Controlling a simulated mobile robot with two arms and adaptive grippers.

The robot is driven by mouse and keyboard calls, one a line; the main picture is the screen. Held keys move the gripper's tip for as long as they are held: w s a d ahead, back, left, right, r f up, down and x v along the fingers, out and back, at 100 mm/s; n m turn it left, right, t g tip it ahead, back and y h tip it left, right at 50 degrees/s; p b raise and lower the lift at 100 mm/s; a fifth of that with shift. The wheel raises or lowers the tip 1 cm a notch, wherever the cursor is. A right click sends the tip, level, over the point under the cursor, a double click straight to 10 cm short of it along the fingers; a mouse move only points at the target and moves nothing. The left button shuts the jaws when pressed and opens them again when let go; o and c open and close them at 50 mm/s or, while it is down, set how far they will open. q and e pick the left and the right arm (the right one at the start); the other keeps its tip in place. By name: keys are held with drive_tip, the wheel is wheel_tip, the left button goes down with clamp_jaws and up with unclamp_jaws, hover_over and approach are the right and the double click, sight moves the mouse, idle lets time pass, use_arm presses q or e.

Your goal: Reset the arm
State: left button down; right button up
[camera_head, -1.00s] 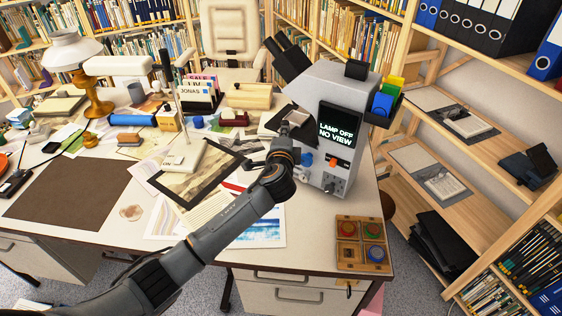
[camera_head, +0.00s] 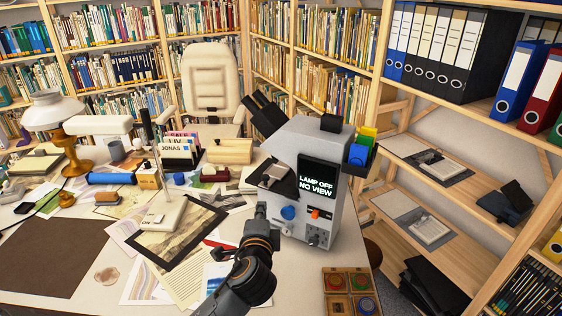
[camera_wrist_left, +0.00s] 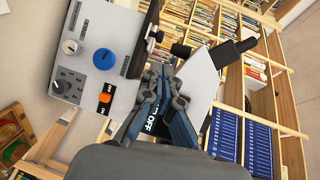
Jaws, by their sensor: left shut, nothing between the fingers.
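My left arm comes in from the bottom of the head view. Its gripper (camera_head: 261,211) is at the near left side of the grey microscope-like device (camera_head: 325,160), whose screen (camera_head: 318,176) reads "LAMP OFF NO VIEW". In the left wrist view the gripper (camera_wrist_left: 160,72) is shut and empty, its fingers in front of the device, whose blue knob (camera_wrist_left: 105,59) and orange switch (camera_wrist_left: 105,98) show. Whether the gripper touches the device, I cannot tell. A dark-framed print (camera_head: 190,257) lies on the desk left of the gripper. My right gripper is not in view.
The cluttered desk (camera_head: 90,285) holds a lamp (camera_head: 62,130), papers and a brown mat (camera_head: 50,255). A wooden tray with coloured round pieces (camera_head: 325,293) is at its front right. Shelves stand behind and at right; a cream chair (camera_head: 210,85) is behind the desk.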

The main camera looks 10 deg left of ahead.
use_arm(q)
drive_tip(key=s+a+f+n+g, duration=0.3)
drive_tip(key=s+f+n, duration=0.1)
drive_tip(key=s+f, duration=0.35)
drive_tip(key=s+a+f+n+g, duration=0.35)
drive_tip(key=s+f, duration=0.25)
drive_tip(key=s, duration=0.2)
drive_tip(key=s+a+f+n+g+h, duration=0.1)
drive_tip(key=s+f+n+g, duration=0.2)
drive_tip(key=s, duration=0.7)
drive_tip(key=s+a+f+n+g+h, duration=0.1)
drive_tip(key=s+a+f+n+g, duration=0.2)
drive_tip(key=s, duration=0.7)
wheel_tip(320, 180, down, 26)
drive_tip(key=s+d+n+g, duration=0.1)
drive_tip(key=s, duration=0.1)
drive_tip(key=s+a+f+g, duration=0.1)
drive_tip(key=s+a+f, duration=0.1)
drive_tip(key=s+f, duration=1.3)
drive_tip(key=shift+s+a, duration=0.35)
drive_tip(key=shift+s, duration=0.25)
drive_tip(key=shift+g, duration=0.25)
